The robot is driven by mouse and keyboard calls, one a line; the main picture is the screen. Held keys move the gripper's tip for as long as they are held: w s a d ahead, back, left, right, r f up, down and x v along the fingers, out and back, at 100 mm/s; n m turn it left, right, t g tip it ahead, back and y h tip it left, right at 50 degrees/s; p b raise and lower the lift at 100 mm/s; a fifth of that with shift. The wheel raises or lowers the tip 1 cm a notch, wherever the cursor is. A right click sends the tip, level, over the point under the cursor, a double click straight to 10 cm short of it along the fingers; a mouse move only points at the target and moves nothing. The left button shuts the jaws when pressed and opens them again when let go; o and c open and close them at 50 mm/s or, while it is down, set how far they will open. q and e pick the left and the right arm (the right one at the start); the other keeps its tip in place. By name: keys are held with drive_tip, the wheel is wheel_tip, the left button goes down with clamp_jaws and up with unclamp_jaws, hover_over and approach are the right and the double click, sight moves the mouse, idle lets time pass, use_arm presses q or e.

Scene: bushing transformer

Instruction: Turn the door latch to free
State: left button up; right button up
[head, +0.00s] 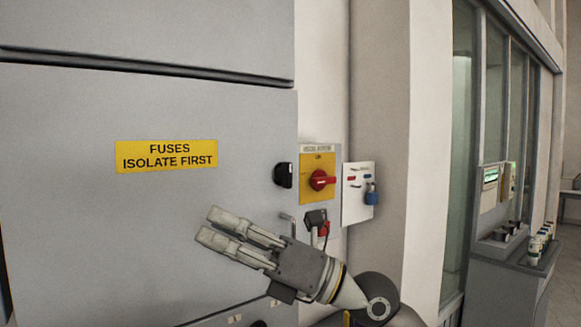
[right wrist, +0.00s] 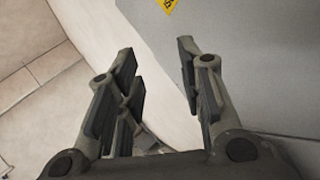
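The door latch (head: 283,175) is a small black knob at the right edge of a grey cabinet door (head: 120,230). The door carries a yellow label reading "FUSES ISOLATE FIRST" (head: 167,155). My right gripper (head: 208,226) is in front of the door, below and left of the latch and apart from it, its fingers pointing left. The right wrist view shows its two fingers (right wrist: 157,52) apart with nothing between them. The latch does not show in that view. My left gripper is not in view.
Right of the latch is a red rotary switch (head: 320,180) on a yellow plate. A white board (head: 358,193) with a blue padlock (head: 371,194) hangs beside it. A black and red item (head: 317,220) sits below, close to my right gripper. A glazed booth stands farther right.

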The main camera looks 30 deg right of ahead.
drive_tip(key=w+d+r+n+t+h, duration=0.1)
drive_tip(key=w+d+r+h, duration=0.1)
drive_tip(key=d+h, duration=0.35)
drive_tip(key=m+t+h, duration=0.3)
drive_tip(key=m+h, duration=0.1)
drive_tip(key=h, duration=0.7)
approach(290, 165)
drive_tip(key=w+p, duration=0.2)
drive_tip(key=w, duration=0.2)
drive_tip(key=w+p, duration=0.3)
drive_tip(key=w, duration=0.2)
drive_tip(key=shift+a+r, duration=0.15)
drive_tip(key=shift+a, duration=0.05)
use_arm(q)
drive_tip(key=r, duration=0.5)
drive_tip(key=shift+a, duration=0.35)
use_arm(e)
drive_tip(key=shift+w, duration=0.35)
drive_tip(key=shift+s, duration=0.15)
clamp_jaws()
